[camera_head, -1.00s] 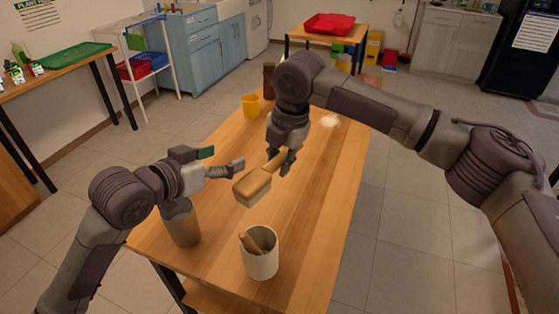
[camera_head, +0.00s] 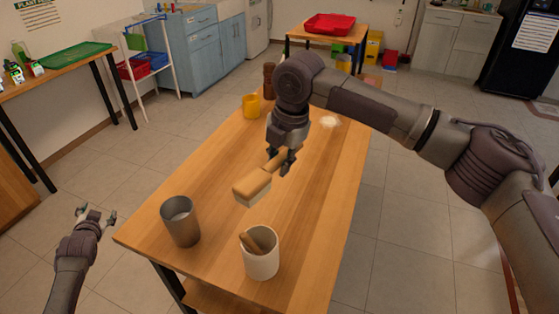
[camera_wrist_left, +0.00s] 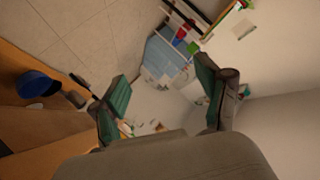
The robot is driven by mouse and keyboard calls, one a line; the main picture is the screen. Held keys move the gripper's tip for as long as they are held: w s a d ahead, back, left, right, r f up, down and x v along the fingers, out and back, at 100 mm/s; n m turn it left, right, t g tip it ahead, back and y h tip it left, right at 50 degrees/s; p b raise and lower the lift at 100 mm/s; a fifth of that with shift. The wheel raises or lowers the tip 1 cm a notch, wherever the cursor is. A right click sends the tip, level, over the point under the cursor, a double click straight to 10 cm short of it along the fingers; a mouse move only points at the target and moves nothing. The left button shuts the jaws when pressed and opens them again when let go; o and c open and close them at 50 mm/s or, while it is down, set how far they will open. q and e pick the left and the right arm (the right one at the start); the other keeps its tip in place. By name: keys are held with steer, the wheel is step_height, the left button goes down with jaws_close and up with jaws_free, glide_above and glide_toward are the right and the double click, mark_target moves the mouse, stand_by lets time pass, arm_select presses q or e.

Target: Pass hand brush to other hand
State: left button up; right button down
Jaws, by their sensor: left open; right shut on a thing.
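The hand brush (camera_head: 252,187) has a tan wooden back and pale bristles. My right gripper (camera_head: 282,160) is shut on its handle and holds it above the middle of the wooden table (camera_head: 215,165). The bristles face down. My left gripper (camera_head: 95,214) is open and empty, off the table's left side and well apart from the brush. Its two green-padded fingers (camera_wrist_left: 163,103) stand wide apart in the left wrist view, with nothing between them. The brush cannot be made out in that view.
A metal cup (camera_head: 181,222) and a white mortar (camera_head: 261,255) with a wooden pestle stand at the table's near end. Floor is free between my left gripper and the table.

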arm_select(q)
steer(key=s+d+f+g+h, duration=0.15)
steer(key=s+d+f, duration=0.25)
steer(key=s+f, duration=0.5)
steer(key=s+d+f+g, duration=0.2)
steer(key=s+d+f, duration=0.2)
steer(key=s+f, duration=0.55)
steer(key=s+d+f+g+h, duration=0.15)
steer(key=s+d+f, duration=0.35)
steer(key=f, duration=0.8)
steer(key=s+d+f+g, duration=0.2)
steer(key=s+d, duration=0.3)
steer(key=s, duration=0.5)
steer(key=s+d+f+g+h, duration=0.1)
steer(key=s+d+f, duration=0.4)
steer(key=s, duration=0.6)
steer(key=s+d+f+g+h, duration=0.1)
steer(key=s+d+f+g, duration=0.2)
steer(key=s+d, duration=0.4)
steer(key=s+f, duration=0.1)
steer(key=s, duration=0.2)
steer(key=shift+s+g, duration=0.3)
steer(key=shift+s, duration=0.05)
